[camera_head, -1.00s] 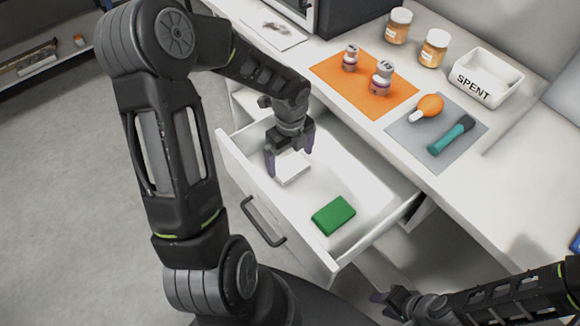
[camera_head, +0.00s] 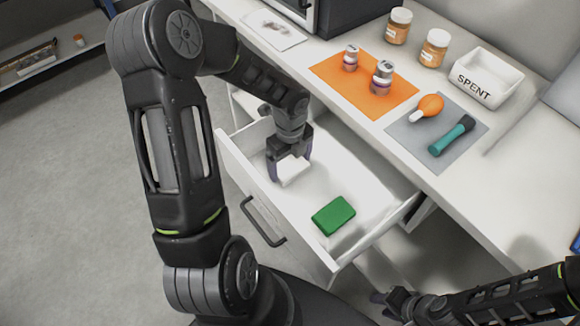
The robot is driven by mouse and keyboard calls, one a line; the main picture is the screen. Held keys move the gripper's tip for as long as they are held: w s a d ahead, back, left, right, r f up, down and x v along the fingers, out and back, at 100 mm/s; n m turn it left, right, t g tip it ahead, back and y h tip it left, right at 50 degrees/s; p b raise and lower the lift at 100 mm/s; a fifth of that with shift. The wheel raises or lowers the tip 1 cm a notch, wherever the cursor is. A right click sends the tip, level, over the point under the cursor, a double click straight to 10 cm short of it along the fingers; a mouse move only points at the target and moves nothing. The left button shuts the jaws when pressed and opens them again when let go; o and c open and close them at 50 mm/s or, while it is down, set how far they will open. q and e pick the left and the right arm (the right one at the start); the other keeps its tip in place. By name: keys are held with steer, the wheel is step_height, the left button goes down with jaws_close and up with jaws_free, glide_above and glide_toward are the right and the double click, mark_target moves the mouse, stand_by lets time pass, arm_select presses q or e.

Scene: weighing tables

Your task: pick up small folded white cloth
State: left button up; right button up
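The small folded white cloth (camera_head: 293,172) lies in the left part of the open white drawer (camera_head: 365,188). My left gripper (camera_head: 290,168) points down into the drawer from above, its fingers apart, one on each side of the cloth. I see no clear grip on the cloth, and the gripper hides its far side. My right gripper (camera_head: 388,302) is at the bottom edge, outside the drawer and away from the cloth; its fingers are too small and dark to read.
A green block (camera_head: 333,215) lies in the drawer to the right of the cloth. The drawer's front wall and handle (camera_head: 263,222) face me. On the counter are an orange mat (camera_head: 335,72) with two vials, two jars, a SPENT tray (camera_head: 505,72) and a grey mat (camera_head: 405,131) with tools.

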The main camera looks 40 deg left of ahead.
mark_target(290, 166)
arm_select(q)
steer(key=c, duration=0.7)
steer(key=shift+r, duration=0.1)
step_height(290, 166, up, 10)
steer(key=p, duration=0.1)
stand_by(0.6)
